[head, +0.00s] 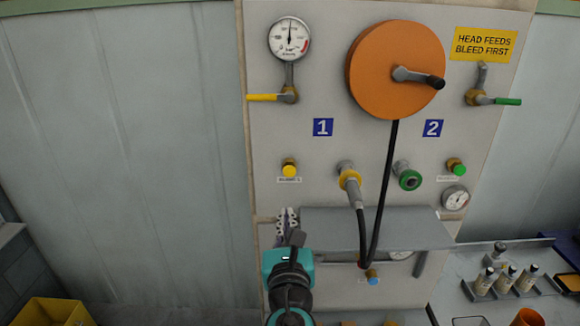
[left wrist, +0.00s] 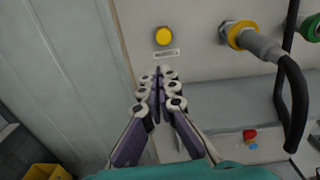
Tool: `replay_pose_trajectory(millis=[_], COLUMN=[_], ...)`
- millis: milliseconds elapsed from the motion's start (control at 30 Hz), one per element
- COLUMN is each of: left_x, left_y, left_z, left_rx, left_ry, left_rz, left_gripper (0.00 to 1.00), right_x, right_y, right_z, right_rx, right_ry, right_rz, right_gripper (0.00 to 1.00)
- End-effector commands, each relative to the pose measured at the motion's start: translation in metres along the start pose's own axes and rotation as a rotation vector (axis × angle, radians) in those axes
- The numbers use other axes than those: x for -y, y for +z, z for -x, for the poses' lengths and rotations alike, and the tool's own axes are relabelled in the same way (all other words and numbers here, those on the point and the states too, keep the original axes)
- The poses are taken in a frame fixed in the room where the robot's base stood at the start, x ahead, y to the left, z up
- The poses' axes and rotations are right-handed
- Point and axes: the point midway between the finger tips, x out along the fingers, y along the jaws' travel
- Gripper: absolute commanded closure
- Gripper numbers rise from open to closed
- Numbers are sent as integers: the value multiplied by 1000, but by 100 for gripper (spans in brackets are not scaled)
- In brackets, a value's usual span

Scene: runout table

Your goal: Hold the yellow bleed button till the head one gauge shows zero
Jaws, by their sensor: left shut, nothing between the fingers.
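The yellow bleed button (head: 289,169) sits on the grey panel below the blue "1" sign (head: 323,127), with a small label under it. It also shows in the left wrist view (left wrist: 162,37). The head one gauge (head: 290,38) is at the panel's upper left; its needle points about straight up, and its numbers are too small to read. My left gripper (head: 288,213) is shut and empty, below the button. In the left wrist view its closed fingertips (left wrist: 160,72) point up toward the button, apart from it in the picture. My right gripper is out of view.
A yellow-handled valve (head: 265,97) is under the gauge. A yellow-collared hose coupling (head: 350,180) is right of the button, its black hose hanging down. A grey shelf (head: 400,228) juts out right of my left gripper. An orange reel (head: 396,70) is above.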

Motion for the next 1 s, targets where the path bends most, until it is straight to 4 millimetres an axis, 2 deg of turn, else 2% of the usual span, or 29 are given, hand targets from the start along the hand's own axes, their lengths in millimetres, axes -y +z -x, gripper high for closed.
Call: replay_pose_trajectory(millis=[100,433,567,667,1000], left_x=[10,10,10,9,11], left_y=[9,8,9,10,12], left_z=[1,0,-9,-24,-96], left_rx=[21,22,22,22,22], left_ry=[-20,-20,-18,-16,-16], left_rz=[-58,-62,-62,-61,-61], left_gripper=[100,100,100,100,100], right_x=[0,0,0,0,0], right_y=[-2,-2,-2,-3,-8], right_z=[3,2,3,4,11], right_rx=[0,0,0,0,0], right_ry=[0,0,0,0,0], right_rz=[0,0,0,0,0], right_gripper=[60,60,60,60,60])
